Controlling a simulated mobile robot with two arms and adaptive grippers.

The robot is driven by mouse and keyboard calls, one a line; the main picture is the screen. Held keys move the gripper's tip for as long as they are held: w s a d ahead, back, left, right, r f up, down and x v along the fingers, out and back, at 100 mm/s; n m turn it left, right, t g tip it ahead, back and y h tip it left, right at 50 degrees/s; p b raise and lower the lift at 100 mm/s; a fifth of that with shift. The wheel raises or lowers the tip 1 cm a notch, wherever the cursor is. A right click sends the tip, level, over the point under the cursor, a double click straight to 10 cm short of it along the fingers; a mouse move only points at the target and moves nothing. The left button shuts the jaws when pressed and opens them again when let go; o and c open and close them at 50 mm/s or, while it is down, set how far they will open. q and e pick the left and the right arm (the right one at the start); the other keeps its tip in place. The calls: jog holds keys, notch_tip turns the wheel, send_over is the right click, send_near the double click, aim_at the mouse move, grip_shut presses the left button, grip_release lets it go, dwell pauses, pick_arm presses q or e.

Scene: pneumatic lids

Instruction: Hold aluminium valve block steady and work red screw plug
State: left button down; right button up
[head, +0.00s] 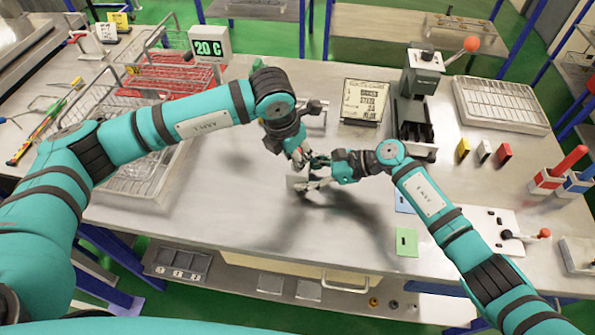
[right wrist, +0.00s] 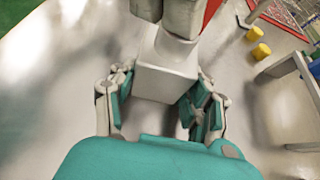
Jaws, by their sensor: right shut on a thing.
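The aluminium valve block (head: 297,182) is a small pale grey block near the middle of the bench in the head view. It also shows in the right wrist view (right wrist: 165,78), between the two fingers. My right gripper (head: 309,182) is shut on it from the right. My left gripper (head: 298,157) comes down from above, close to the block; its fingertips are small and partly hidden, so I cannot tell whether it is open or shut. Grey parts cover the block's top in the right wrist view. I cannot make out the red screw plug for certain.
A lever press (head: 420,85) and a grey slotted tray (head: 502,104) stand at the back right. A green card (head: 407,242) lies at the front right. The front middle bench is clear.

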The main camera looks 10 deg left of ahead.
pick_arm(q)
jog(key=shift+d, duration=0.1)
jog(key=c, duration=1)
grip_release()
jog(key=shift+c, duration=0.8)
jog(key=m, duration=0.3)
jog(key=shift+w+a+h, duration=0.15)
jog(key=shift+a+h, duration=0.1)
jog(key=shift+h, duration=0.05)
jog(key=m+g, duration=0.1)
jog(key=m, duration=0.2)
jog(key=shift+w+m+h, duration=0.15)
jog(key=shift+m+h, duration=0.15)
jog(key=shift+m, duration=0.1)
jog(key=shift+a+m+g, duration=0.1)
jog(key=shift+m+g, duration=0.2)
jog(key=shift+m, duration=0.4)
